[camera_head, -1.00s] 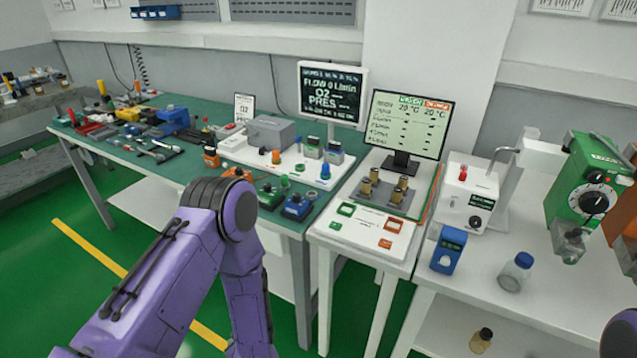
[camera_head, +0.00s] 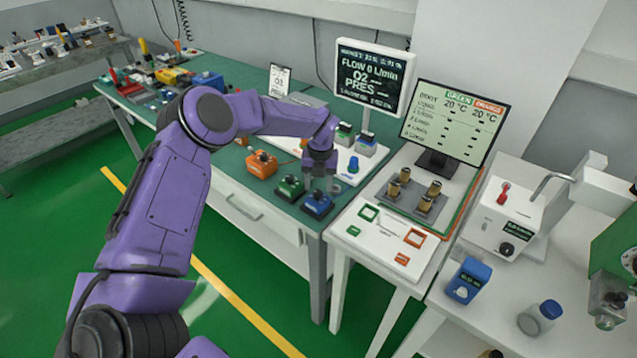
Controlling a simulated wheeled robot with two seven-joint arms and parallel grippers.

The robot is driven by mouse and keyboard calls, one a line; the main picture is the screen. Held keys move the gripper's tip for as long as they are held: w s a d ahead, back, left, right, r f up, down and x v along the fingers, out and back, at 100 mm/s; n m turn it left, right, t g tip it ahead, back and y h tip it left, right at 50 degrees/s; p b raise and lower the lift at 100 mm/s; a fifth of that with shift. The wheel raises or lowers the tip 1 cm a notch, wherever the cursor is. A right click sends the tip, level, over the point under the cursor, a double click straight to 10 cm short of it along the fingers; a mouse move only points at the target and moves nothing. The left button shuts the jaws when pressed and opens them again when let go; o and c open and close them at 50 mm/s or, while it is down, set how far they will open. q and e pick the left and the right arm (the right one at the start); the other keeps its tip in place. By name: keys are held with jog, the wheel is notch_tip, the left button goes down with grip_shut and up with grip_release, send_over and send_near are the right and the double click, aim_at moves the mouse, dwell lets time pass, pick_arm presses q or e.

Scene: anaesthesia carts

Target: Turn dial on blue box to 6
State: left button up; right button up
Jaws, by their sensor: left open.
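A small blue box (camera_head: 318,206) with a dark knob on top stands at the front right corner of the green table (camera_head: 240,178). A green box (camera_head: 289,188) and an orange box (camera_head: 262,165) of similar shape stand in a row to its left. My left gripper (camera_head: 320,186) is open and points down just above the blue box, close to its knob. The fingers partly hide the knob, so I cannot read its setting or tell whether they touch it. Another blue box (camera_head: 467,283) with a small display stands on the right white table. My right gripper is not in view.
A flow monitor (camera_head: 371,76) and a temperature screen (camera_head: 455,124) stand behind. Tools crowd the table's far left.

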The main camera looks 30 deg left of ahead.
aim_at(317, 195)
pick_arm(q)
jog(key=shift+f, duration=0.65)
jog(key=shift+s+a+f, duration=0.1)
jog(key=shift+f, duration=0.35)
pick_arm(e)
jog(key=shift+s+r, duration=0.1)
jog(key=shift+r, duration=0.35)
pick_arm(q)
grip_shut()
jog(key=shift+f, duration=0.1)
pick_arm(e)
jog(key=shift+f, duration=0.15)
